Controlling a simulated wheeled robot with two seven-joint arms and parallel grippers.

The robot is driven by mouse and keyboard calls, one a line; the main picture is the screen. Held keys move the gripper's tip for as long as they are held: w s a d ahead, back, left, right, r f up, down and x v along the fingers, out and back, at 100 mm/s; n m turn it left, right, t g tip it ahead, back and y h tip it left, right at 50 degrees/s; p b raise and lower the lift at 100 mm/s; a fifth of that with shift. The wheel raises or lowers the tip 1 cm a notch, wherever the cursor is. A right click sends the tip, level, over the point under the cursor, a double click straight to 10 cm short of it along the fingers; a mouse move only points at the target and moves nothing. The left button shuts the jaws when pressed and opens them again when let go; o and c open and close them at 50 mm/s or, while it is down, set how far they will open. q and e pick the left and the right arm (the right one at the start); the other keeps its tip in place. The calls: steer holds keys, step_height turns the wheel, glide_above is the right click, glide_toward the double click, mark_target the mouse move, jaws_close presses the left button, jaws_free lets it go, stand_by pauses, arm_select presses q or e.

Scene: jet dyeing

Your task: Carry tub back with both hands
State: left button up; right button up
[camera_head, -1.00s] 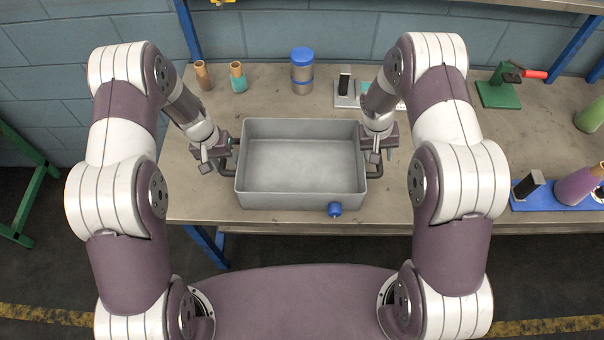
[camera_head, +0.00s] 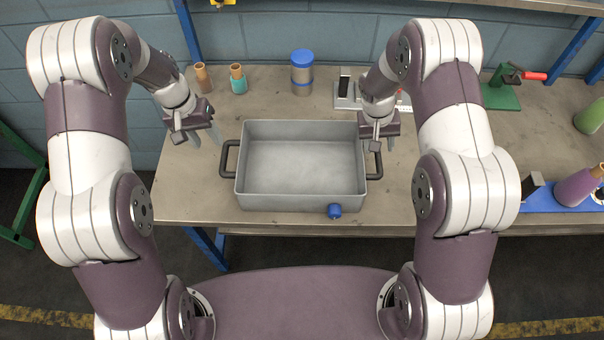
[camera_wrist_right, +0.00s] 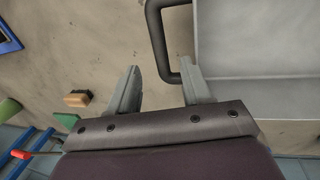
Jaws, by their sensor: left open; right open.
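The grey tub (camera_head: 300,202) is empty and rests on the workbench, with a dark handle on each short side and a blue knob (camera_head: 334,211) at its front. My left gripper (camera_head: 207,142) is open, up and to the left of the left handle (camera_head: 229,159), clear of it. My right gripper (camera_head: 378,142) is open at the tub's right side, by the right handle (camera_head: 375,160). In the right wrist view the open fingers (camera_wrist_right: 157,85) are near this handle (camera_wrist_right: 158,45), which shows beside the right-hand finger. I cannot tell whether they touch.
On the workbench (camera_head: 285,222), two cones (camera_head: 238,80) and a blue-lidded jar (camera_head: 301,75) stand behind the tub. A small device (camera_head: 345,95) sits behind my right gripper. A green clamp (camera_head: 502,90) and a purple cone (camera_head: 577,188) are to the right. Bare bench lies left of the tub.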

step_height(320, 180, up, 6)
steer(key=a, duration=0.1)
steer(key=shift+a+r, duration=0.15)
steer(key=shift+r, duration=0.05)
stand_by(0.3)
arm_select(q)
steer(key=s+r+y, duration=0.1)
steer(key=s+r, duration=0.2)
steer(key=s, duration=0.6)
steer(key=s+r+t+y, duration=0.1)
steer(key=s+r, duration=0.3)
steer(key=s, duration=0.5)
steer(key=shift+d+r+n+t, duration=0.25)
steer(key=shift+r+n+t, duration=0.05)
steer(key=shift+n, duration=0.1)
arm_select(e)
steer(key=s+a+r, duration=0.1)
steer(key=s+r, duration=0.1)
steer(key=s, duration=0.4)
steer(key=s+a+r+t+y, duration=0.1)
steer(key=s+r, duration=0.2)
steer(key=s, duration=0.3)
steer(key=s+a+r+n+y, duration=0.1)
steer(key=s+r, duration=0.1)
steer(key=s, duration=0.4)
steer(key=shift+a+r+t, duration=0.15)
steer(key=shift+r+t, duration=0.15)
